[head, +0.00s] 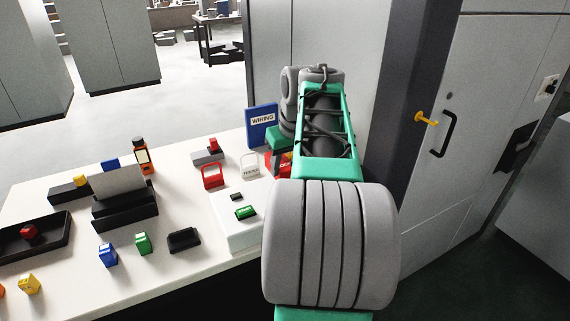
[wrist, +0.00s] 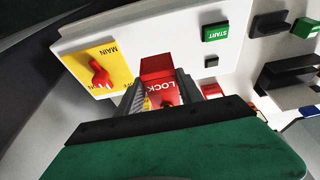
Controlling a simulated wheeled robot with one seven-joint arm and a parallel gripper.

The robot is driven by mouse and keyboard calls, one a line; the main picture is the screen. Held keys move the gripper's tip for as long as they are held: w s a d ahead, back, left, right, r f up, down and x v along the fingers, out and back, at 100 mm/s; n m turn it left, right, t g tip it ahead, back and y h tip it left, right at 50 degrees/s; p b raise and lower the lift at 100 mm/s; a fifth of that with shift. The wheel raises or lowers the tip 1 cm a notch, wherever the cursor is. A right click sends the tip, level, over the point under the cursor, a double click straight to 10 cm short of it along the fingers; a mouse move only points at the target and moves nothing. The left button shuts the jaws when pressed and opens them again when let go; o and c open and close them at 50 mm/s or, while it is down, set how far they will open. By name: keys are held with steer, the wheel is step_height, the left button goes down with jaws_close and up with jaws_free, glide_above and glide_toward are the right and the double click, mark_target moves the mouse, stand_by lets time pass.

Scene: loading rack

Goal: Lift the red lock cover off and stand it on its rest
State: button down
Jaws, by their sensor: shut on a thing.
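The red lock cover (wrist: 157,67), a block with LOCK lettering, is between the fingers of my gripper (wrist: 161,82) in the wrist view. The fingers are shut on it from both sides. It is at the white panel; I cannot tell whether it touches the panel. In the head view a bit of red (head: 286,160) shows beside my gripper (head: 278,155), mostly hidden by my arm. A red open frame (head: 213,176) stands on the table to the left; I cannot tell whether it is the rest.
The panel has a yellow MAIN plate with a red knob (wrist: 100,72) and a green START button (wrist: 216,32). A white MASTER tag (head: 250,166) and blue WIRING binder (head: 262,125) stand nearby. Black holders (head: 125,212) and small coloured blocks occupy the table's left.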

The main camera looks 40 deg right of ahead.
steer(key=shift+f+b, duration=2.7)
steer(key=shift+f, duration=0.7)
steer(key=c, duration=0.7)
jaws_free()
